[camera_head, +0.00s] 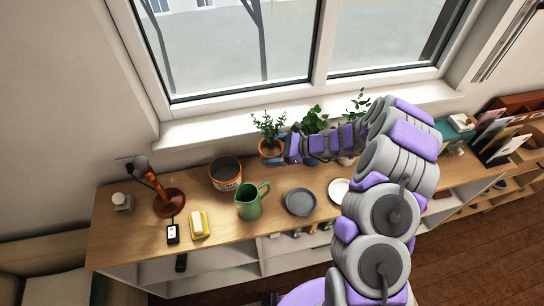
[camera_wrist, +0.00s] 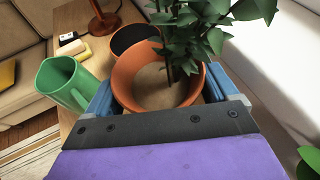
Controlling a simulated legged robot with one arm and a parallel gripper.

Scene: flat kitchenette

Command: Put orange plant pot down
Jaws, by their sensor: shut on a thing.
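The orange plant pot (camera_wrist: 133,85) holds soil and a leafy green plant. In the wrist view it sits between the blue fingers of my gripper (camera_wrist: 165,95), which is shut on it. In the head view the orange plant pot (camera_head: 270,149) is at the back of the wooden sideboard (camera_head: 272,186), near the window sill, with my gripper (camera_head: 281,150) at its right side. The pot looks upright. Its bottom is hidden in the wrist view, and I cannot tell whether it touches the wood.
More plants (camera_head: 315,119) stand behind my arm. Bare wood lies before the held pot.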

